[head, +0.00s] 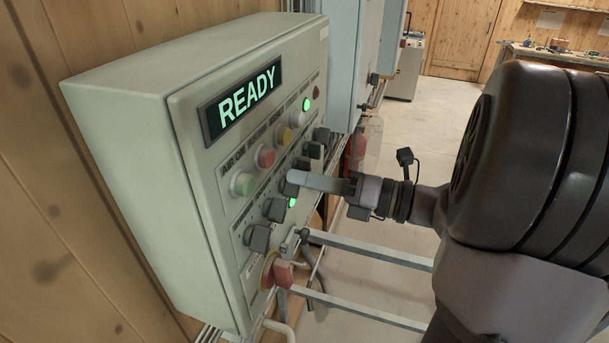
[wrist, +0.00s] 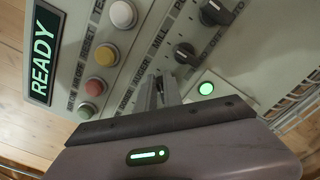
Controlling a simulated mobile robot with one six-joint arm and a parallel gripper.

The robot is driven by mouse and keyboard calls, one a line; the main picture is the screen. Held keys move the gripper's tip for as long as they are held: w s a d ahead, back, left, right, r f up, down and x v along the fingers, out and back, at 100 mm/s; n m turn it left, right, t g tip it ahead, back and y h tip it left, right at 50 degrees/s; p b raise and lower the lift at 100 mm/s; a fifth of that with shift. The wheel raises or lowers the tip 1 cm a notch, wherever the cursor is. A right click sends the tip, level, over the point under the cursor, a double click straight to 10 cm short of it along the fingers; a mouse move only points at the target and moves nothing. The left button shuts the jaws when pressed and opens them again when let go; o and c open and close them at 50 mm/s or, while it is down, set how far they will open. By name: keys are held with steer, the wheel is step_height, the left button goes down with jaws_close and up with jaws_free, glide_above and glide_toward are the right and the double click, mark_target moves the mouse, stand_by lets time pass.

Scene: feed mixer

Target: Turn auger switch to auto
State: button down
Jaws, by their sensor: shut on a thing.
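My gripper (head: 293,180) reaches in from the right to the sloping face of a grey control panel (head: 120,115). Its fingers are shut on a dark selector switch (head: 290,188) in the panel's lower row. In the wrist view the closed fingers (wrist: 157,93) point at the panel and cover most of this switch. A green light (wrist: 206,88) glows beside the fingers. The panel display (head: 243,98) reads READY.
Other dark selector knobs (head: 257,238) share the row, close to my fingers. Green, red, yellow and white buttons (head: 266,157) sit above. A red emergency knob (head: 282,273) is near the lower corner. Metal rails (head: 365,248) stretch below my arm.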

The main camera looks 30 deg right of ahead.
steer(key=c, duration=1.5)
jaws_free()
steer(key=b+v, duration=0.2)
steer(key=v, duration=1.5)
steer(key=shift+s+d+b, duration=0.15)
steer(key=shift+s+b, duration=0.05)
steer(key=shift+b, duration=0.15)
steer(key=shift+f, duration=0.15)
